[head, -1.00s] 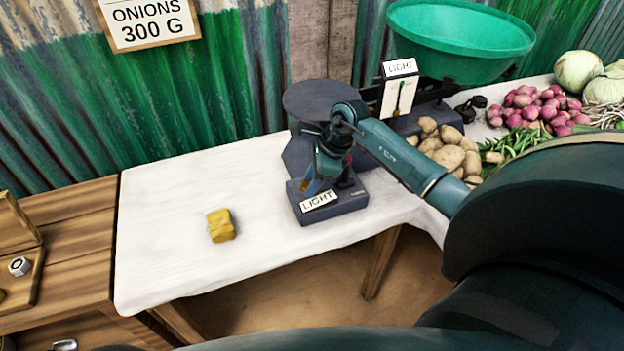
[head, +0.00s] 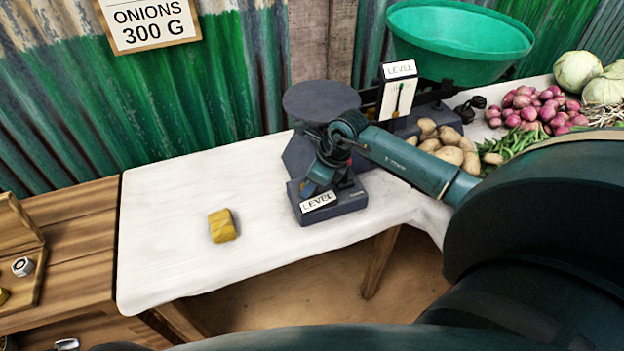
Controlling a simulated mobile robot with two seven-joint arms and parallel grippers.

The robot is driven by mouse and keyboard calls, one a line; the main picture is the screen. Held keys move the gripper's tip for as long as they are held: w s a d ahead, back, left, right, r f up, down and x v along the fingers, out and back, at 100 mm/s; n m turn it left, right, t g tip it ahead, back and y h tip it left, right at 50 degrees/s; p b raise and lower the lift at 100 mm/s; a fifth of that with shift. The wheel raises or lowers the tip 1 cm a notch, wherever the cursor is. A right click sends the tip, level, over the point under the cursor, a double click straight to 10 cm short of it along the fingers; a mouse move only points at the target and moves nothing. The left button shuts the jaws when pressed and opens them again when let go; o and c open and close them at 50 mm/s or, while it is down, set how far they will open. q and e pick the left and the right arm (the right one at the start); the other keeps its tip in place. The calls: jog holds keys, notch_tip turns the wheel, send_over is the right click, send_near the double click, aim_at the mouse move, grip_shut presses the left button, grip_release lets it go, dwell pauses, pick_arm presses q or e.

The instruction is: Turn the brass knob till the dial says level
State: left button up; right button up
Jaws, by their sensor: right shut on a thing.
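The balance scale stands on the white-covered table, with a dark round plate (head: 321,100) on its left and a green pan (head: 458,38) on its right. Its upright dial (head: 397,92) reads LEVEL at the top. A label (head: 318,202) on the front of the low dark base (head: 345,204) also reads LEVEL. My right gripper (head: 318,183) reaches down over this base and is shut on the brass knob. The knob itself is hidden behind the gripper and wrist. My left gripper is not in view.
A yellow block (head: 222,226) lies on the white tablecloth (head: 170,240), left of the base. Potatoes (head: 440,140), red onions (head: 540,108) and green beans (head: 510,143) lie at the right.

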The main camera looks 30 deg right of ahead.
jog(key=shift+m+h, duration=0.4)
jog(key=shift+m, duration=0.7)
jog(key=shift+a+m+t+h, duration=0.1)
jog(key=shift+m+t+h, duration=0.2)
jog(key=shift+m, duration=0.5)
jog(key=shift+p, duration=0.3)
jog(key=o, duration=1)
jog(key=shift+c, duration=0.2)
jog(key=shift+s+r, duration=0.1)
